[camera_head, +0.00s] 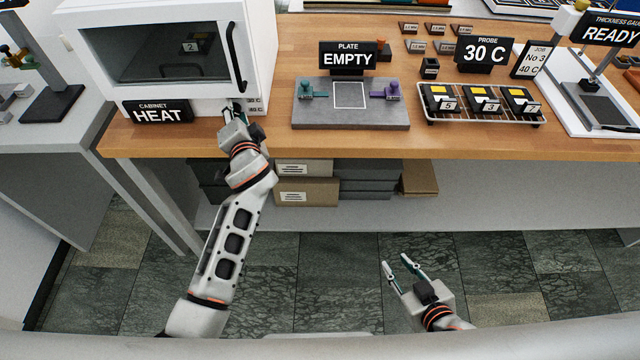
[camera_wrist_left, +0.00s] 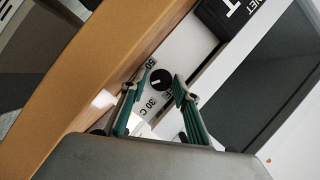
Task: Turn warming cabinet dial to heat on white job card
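The warming cabinet (camera_head: 160,45) stands at the back left of the bench, with its door closed and a "CABINET HEAT" sign (camera_head: 158,113) at its foot. Its black round dial (camera_wrist_left: 161,79) shows in the left wrist view on a white panel, with labels reading "50" and "30 C"; its exact setting is hard to read. My left gripper (camera_wrist_left: 163,74) is open, a fingertip on either side of the dial; contact is unclear. In the head view my left gripper (camera_head: 236,108) hides the dial. The white job card (camera_head: 532,60) reads "No 3" and "40 C". My right gripper (camera_head: 397,262) is open and empty.
Right of the cabinet are a grey plate (camera_head: 350,118) with an "EMPTY" sign, a wire rack (camera_head: 480,120) of numbered black-and-yellow blocks, and a "30 C" probe sign (camera_head: 484,53). The cabinet's door handle (camera_head: 236,58) stands above my left gripper. My right gripper is over the floor, clear of the bench.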

